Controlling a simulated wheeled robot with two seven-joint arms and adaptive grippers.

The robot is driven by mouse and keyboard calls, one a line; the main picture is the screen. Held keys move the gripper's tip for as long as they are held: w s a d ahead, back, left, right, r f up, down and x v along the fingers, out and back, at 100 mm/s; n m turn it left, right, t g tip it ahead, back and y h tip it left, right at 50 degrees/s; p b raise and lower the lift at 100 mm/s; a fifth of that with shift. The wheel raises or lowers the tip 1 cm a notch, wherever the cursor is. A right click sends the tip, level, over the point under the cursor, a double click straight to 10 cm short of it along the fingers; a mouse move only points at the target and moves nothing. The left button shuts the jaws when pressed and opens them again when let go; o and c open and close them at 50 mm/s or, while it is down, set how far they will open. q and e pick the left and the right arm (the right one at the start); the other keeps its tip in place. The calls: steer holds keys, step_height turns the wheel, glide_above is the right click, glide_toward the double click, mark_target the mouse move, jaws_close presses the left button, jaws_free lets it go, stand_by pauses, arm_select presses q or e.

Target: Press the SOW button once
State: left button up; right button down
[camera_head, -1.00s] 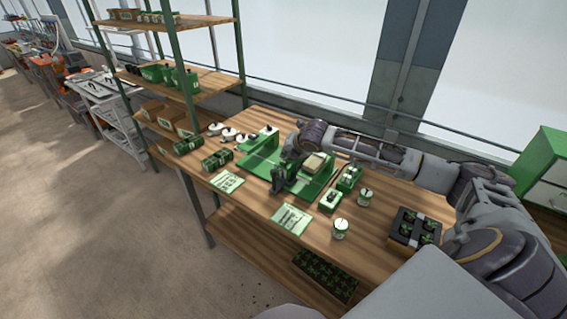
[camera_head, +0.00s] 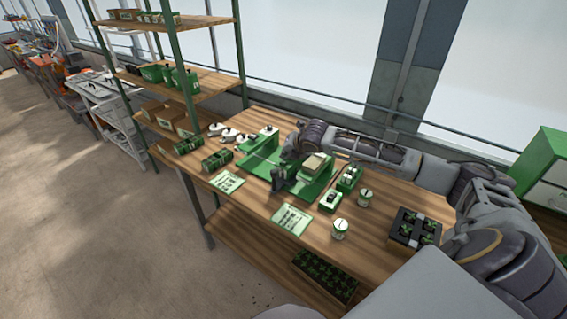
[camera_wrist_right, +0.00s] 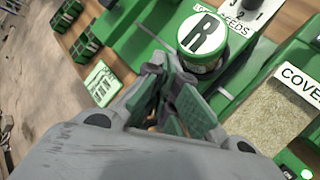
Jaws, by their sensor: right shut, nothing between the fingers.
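The green tray seeder (camera_head: 262,157) stands on the wooden bench. My right gripper (camera_head: 277,184) is at its front edge, shut and empty, pointing down. A dial with numbers (camera_wrist_right: 238,12) and a COVER label (camera_wrist_right: 298,80) are on the seeder to the right. I cannot make out the word SOW or a button so named; the gripper may hide it. Whether the fingertips touch anything cannot be told. My left gripper is not in view.
Printed cards (camera_head: 291,219) lie in front of the seeder. Small green boxes (camera_head: 330,200), white pots (camera_head: 340,229) and a black plant tray (camera_head: 415,227) stand to the right. Dark green packs (camera_head: 217,160) lie to the left. A shelf rack (camera_head: 190,70) rises behind.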

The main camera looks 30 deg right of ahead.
mark_target(286, 161)
steer(key=shift+f, duration=0.15)
steer(key=shift+f+p, duration=0.15)
steer(key=shift+p, duration=0.25)
steer(key=shift+f, duration=0.1)
steer(key=shift+f, duration=0.55)
stand_by(1.3)
steer(key=shift+r+p, duration=0.1)
steer(key=shift+p, duration=0.2)
steer(key=shift+r+p, duration=0.85)
steer(key=shift+p, duration=0.3)
steer(key=shift+r, duration=0.1)
steer(key=shift+r+p, duration=2.45)
steer(key=shift+p, duration=0.4)
